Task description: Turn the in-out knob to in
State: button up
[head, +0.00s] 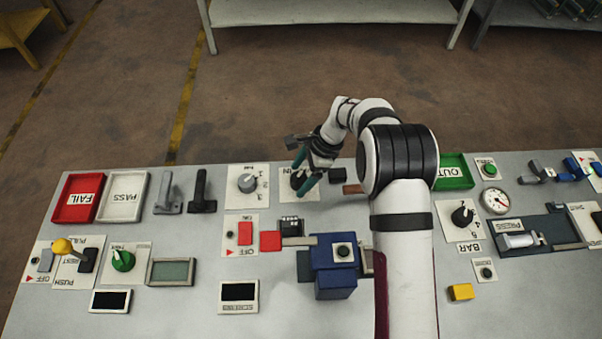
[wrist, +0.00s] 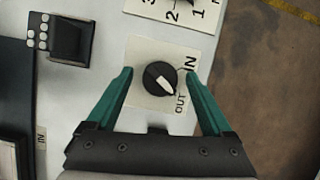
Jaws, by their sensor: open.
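The in-out knob (wrist: 158,76) is black and round with a white pointer, mounted on a cream plate (wrist: 140,52) marked IN and OUT. In the wrist view the pointer slants down and right, towards the OUT label (wrist: 181,103); the IN label (wrist: 190,63) is at the upper right. My gripper (wrist: 158,72) is open, with one teal finger on each side of the knob and a gap on both sides. In the head view my gripper (head: 302,172) is over the plate, and its fingers partly hide the knob (head: 298,181). Whether the fingertips are level with the knob is unclear.
A numbered grey dial (head: 247,183) is left of the knob in the head view. A small black block (head: 336,176) is just to its right.

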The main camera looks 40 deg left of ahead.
jog(key=shift+c, duration=0.2)
grip_shut()
jog(key=n+h, duration=0.1)
jog(key=n, duration=0.2)
jog(key=n+g+h, duration=0.1)
jog(key=n, duration=0.1)
jog(key=shift+w+a+n, duration=0.1)
jog(key=shift+w+n, duration=0.05)
jog(key=shift+n, duration=0.25)
jog(key=n+h, duration=0.1)
jog(key=n, duration=0.2)
jog(key=n+h, duration=0.1)
jog(key=n, duration=0.2)
jog(key=shift+a+h, duration=0.1)
jog(key=shift+h, duration=0.2)
jog(key=shift+n, duration=0.4)
